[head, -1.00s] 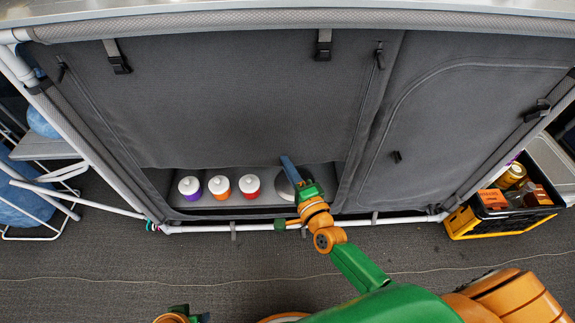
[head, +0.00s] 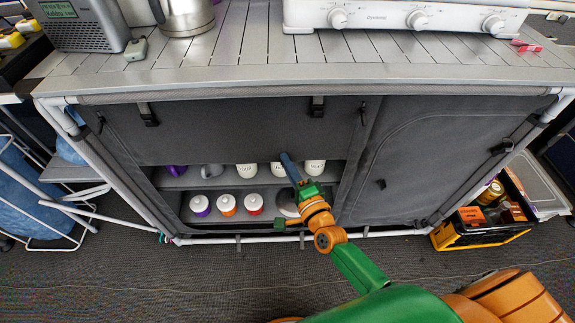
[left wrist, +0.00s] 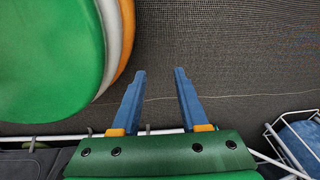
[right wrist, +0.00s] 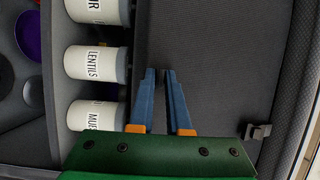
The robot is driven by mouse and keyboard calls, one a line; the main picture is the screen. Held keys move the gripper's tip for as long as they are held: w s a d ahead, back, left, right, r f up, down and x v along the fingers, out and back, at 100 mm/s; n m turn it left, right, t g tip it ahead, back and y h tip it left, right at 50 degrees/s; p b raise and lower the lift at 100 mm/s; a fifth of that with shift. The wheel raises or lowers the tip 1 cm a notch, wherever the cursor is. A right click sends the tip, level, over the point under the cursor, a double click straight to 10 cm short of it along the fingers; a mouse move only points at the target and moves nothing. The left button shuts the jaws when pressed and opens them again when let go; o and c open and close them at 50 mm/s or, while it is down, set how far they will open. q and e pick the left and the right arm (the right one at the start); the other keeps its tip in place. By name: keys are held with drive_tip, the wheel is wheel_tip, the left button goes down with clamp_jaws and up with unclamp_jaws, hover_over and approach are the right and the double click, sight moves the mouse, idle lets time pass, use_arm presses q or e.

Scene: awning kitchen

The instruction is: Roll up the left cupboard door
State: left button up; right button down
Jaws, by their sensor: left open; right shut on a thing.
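The left cupboard door (head: 235,125) is a dark grey fabric panel. Its lower edge is raised, so two shelves show beneath it. My right gripper (head: 287,160) is at that lower edge, toward its right end, and is shut on the door; in the right wrist view the fingers (right wrist: 158,73) are at the fabric's edge beside white labelled jars (right wrist: 95,63). Two buckle straps (head: 317,107) hang at the door's top. My left gripper (left wrist: 159,72) is open and empty over the floor in the left wrist view; it is out of the head view.
Small lidded jars (head: 227,204) stand on the lower shelf, mugs and white jars (head: 246,170) on the upper one. The right cupboard door (head: 430,160) is closed. A black and yellow crate (head: 480,234) stands at the right. A stove (head: 405,16) and kettle (head: 187,15) are on the countertop.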

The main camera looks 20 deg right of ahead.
sight(280, 105)
wheel_tip(280, 105, up, 8)
drive_tip(key=p, duration=0.5)
drive_tip(key=shift+f, duration=0.2)
wheel_tip(280, 105, up, 7)
drive_tip(key=p, duration=0.6)
drive_tip(key=shift+f, duration=0.15)
drive_tip(key=shift+r+p, duration=0.8)
drive_tip(key=shift+p, duration=0.15)
use_arm(q)
drive_tip(key=s+d+r, duration=0.1)
drive_tip(key=r, duration=0.6)
drive_tip(key=s+d+r, duration=0.2)
drive_tip(key=r, duration=0.6)
drive_tip(key=shift+g, duration=0.4)
use_arm(e)
drive_tip(key=shift+w, duration=0.1)
use_arm(q)
drive_tip(key=shift+d, duration=0.1)
use_arm(e)
drive_tip(key=shift+r, duration=0.1)
drive_tip(key=c, duration=0.9)
unclamp_jaws()
